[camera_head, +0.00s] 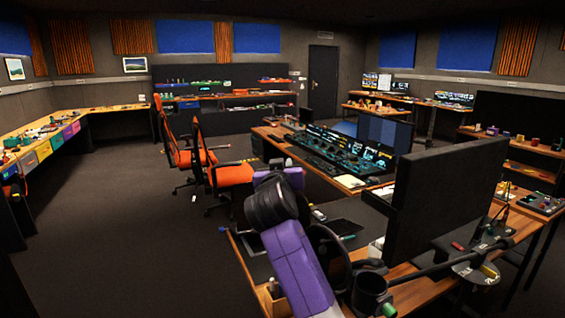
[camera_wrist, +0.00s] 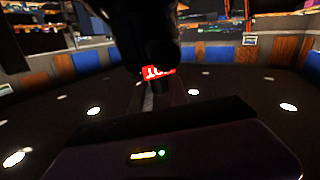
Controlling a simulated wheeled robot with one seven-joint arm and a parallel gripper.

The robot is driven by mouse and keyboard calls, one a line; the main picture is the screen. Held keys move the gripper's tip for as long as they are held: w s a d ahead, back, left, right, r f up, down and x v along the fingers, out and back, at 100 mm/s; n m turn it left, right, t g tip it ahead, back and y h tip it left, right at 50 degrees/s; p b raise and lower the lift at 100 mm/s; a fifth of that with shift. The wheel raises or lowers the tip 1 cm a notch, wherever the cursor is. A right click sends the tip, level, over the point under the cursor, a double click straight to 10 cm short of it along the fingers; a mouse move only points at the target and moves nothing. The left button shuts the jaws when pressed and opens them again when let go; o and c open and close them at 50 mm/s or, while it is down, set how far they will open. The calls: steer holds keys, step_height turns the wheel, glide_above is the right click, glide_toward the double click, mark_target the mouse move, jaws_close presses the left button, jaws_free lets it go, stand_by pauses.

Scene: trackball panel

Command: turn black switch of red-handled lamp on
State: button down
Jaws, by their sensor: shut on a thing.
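In the wrist view my gripper (camera_wrist: 160,86) is dark and in shadow, with its fingers close together at the lower end of a large dark shape. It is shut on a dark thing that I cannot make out. In the head view my purple and black arm reaches over the near desk, and I cannot pick out the gripper there. I cannot clearly make out a red-handled lamp or its black switch in either view.
A large black monitor (camera_head: 446,205) stands on the near desk and blocks part of it. A dark tube and a round metal plate (camera_head: 474,272) are by its foot. Orange chairs (camera_head: 233,173) stand at left. The floor (camera_head: 120,230) at left is mostly clear.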

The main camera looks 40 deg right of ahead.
steer(key=shift+n+t+y+p, duration=0.5)
steer(key=shift+t+y, duration=0.1)
steer(key=shift+y, duration=0.2)
steer(key=c, duration=1.3)
jaws_free()
steer(key=shift+o, duration=0.2)
steer(key=b+v, duration=0.2)
steer(key=v, duration=0.5)
steer(key=shift+s+a, duration=0.2)
steer(key=shift+s, duration=0.1)
